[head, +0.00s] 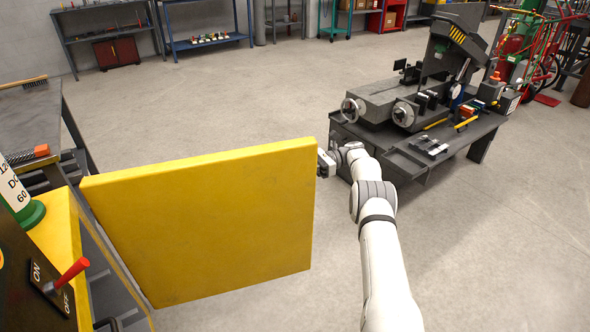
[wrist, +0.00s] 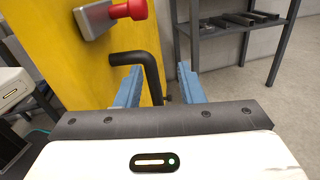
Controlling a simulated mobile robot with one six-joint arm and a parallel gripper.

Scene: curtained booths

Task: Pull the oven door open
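The yellow oven door (head: 215,222) stands swung well out from the yellow oven body (head: 62,228) at the left in the head view. My gripper (head: 328,162) is at the door's far right edge, partly hidden. In the wrist view the door's yellow face (wrist: 75,45) fills the left side. A black bent bar handle (wrist: 150,72) sticks out from it. My gripper's two blue fingers (wrist: 160,88) are apart, with the handle's downward part between them. A gap shows between the handle and the right finger; contact with the left one is unclear.
A red knob on a grey plate (wrist: 97,18) sits above the handle. A dark machine bench (head: 420,125) stands right of my arm. A grey table (head: 35,115) is at the left. Open floor (head: 230,90) lies behind the door.

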